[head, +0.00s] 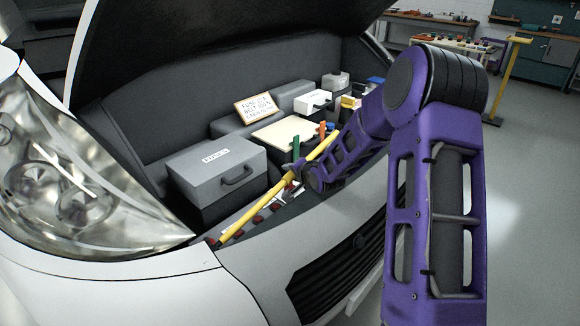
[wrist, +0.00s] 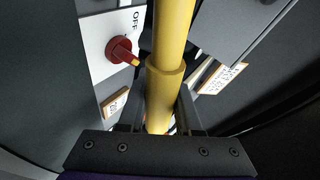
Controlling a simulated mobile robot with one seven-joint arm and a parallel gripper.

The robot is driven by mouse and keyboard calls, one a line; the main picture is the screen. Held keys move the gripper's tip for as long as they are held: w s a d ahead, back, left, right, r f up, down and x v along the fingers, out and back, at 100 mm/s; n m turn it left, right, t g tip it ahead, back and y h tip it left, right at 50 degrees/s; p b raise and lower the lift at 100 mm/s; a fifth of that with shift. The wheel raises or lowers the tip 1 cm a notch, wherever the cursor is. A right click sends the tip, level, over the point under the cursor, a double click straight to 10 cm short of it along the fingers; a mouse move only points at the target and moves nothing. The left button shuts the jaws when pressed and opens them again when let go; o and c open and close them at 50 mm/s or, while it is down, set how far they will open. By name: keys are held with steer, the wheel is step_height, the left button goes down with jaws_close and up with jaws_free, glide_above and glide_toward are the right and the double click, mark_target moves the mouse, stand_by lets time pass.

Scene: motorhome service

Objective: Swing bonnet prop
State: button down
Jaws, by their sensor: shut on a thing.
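The bonnet prop (head: 256,209) is a yellow rod. In the head view it slants from the front edge of the engine bay up to the right, lying low across the bay. My gripper (head: 296,171) is shut on the prop partway along it.
A grey box with a handle (head: 218,180) sits at the bay's left. A small sign (head: 258,107) and a white box (head: 313,102) stand farther back. A red switch knob (wrist: 120,50) marked OFF is close beside the prop. Open floor lies to the right.

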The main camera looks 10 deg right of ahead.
steer(key=c, duration=0.6)
jaws_free()
steer(key=shift+s, duration=0.1)
steer(key=p+v, duration=0.1)
steer(key=v, duration=1.6)
steer(key=shift+s+d, duration=0.1)
steer(key=shift+c, duration=0.2)
